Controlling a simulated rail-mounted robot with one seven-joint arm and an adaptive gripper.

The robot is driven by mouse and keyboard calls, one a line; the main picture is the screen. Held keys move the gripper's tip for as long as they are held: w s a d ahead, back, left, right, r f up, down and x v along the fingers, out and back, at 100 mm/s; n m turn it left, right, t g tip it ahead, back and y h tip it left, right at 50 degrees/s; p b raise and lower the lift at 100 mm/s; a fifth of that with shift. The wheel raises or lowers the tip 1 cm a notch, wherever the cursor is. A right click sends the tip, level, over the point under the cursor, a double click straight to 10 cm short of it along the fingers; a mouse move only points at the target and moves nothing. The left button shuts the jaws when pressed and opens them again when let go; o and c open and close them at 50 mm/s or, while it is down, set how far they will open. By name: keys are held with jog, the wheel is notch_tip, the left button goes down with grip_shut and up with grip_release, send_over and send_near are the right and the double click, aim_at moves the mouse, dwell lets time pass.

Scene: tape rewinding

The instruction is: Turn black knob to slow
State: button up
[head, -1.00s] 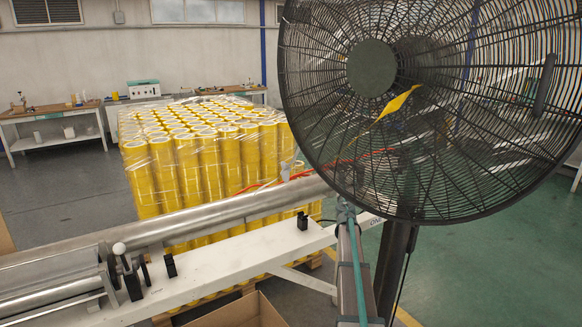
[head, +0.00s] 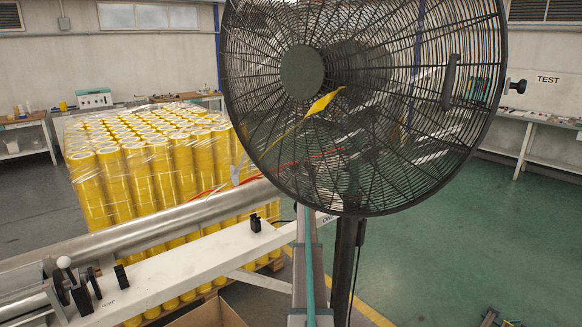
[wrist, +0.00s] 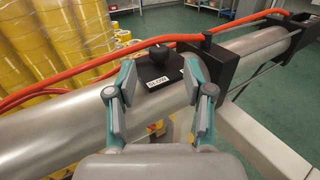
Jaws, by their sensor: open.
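The black knob (wrist: 159,54) sits on a black plate (wrist: 145,74) on a metal roller, in the upper middle of the wrist view. A white label (wrist: 157,81) that appears to read SLOW is on the plate's near side. A second label at right is partly hidden by a finger. My gripper (wrist: 158,68) is open and empty, its teal and grey fingers to the left and right of the plate, with the knob beyond and between the tips. I cannot tell whether the fingers touch anything. My gripper cannot be made out in the head view.
An orange hose (wrist: 110,61) runs just behind the knob, and a black bracket (wrist: 227,48) clasps the roller at right. In the head view, a large black fan (head: 420,170) stands before wrapped yellow rolls (head: 135,170).

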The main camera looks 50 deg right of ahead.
jog(key=x, duration=0.6)
jog(key=shift+w+d, duration=0.2)
jog(key=shift+w, duration=0.1)
jog(key=shift+c, duration=0.2)
grip_shut()
